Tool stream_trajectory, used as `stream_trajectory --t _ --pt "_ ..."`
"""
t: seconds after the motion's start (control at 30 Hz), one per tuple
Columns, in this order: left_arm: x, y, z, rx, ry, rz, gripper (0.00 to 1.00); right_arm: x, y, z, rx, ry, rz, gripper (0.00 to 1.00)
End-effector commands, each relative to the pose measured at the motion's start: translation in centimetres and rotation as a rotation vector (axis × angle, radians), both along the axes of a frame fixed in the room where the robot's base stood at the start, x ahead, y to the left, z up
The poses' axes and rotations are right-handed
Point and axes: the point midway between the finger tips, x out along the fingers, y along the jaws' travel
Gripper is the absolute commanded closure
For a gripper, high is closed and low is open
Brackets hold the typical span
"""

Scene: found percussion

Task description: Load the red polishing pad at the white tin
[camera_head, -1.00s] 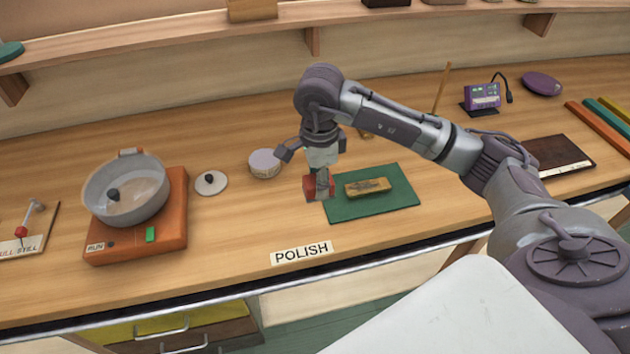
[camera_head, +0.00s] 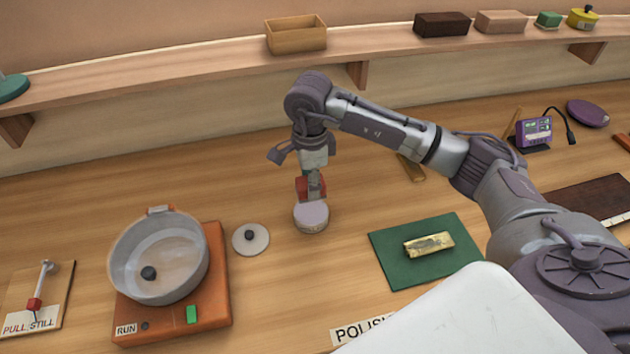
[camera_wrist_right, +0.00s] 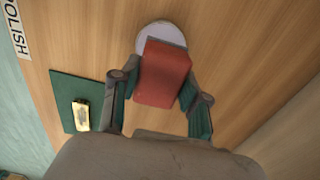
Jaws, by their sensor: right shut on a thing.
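The red polishing pad (camera_head: 304,187) is a small red block held in my right gripper (camera_head: 312,186). The pad (camera_wrist_right: 163,73) fills the middle of the right wrist view, between the two fingers. The white tin (camera_head: 311,216) is a low round tin with a pale top, standing on the bench just below the pad. In the right wrist view the tin (camera_wrist_right: 160,30) is partly hidden behind the pad. I cannot tell whether pad and tin touch. My left gripper is not in view.
A gold bar (camera_head: 428,244) lies on a green mat (camera_head: 395,265) to the right. A pan (camera_head: 158,258) sits on an orange burner (camera_head: 215,310) at the left, with a small white lid (camera_head: 251,239) beside it. A shelf (camera_head: 200,75) runs behind my arm.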

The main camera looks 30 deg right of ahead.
Motion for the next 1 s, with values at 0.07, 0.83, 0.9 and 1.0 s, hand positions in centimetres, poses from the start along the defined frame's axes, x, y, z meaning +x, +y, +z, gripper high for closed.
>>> stream_trajectory --t 0.07,0.83,0.9,1.0 --pt "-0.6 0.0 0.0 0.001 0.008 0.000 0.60 0.1 0.0 0.0 -0.001 0.000 0.002 0.83" --pt "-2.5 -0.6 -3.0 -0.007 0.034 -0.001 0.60 0.1 0.0 -5.9 0.000 0.000 0.001 0.83" --pt "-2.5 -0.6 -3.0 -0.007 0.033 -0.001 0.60 0.1 0.0 -6.1 0.000 -0.001 0.001 0.83" --pt "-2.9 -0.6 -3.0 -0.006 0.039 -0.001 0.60 0.1 0.0 -6.1 0.000 -0.001 0.001 0.83"
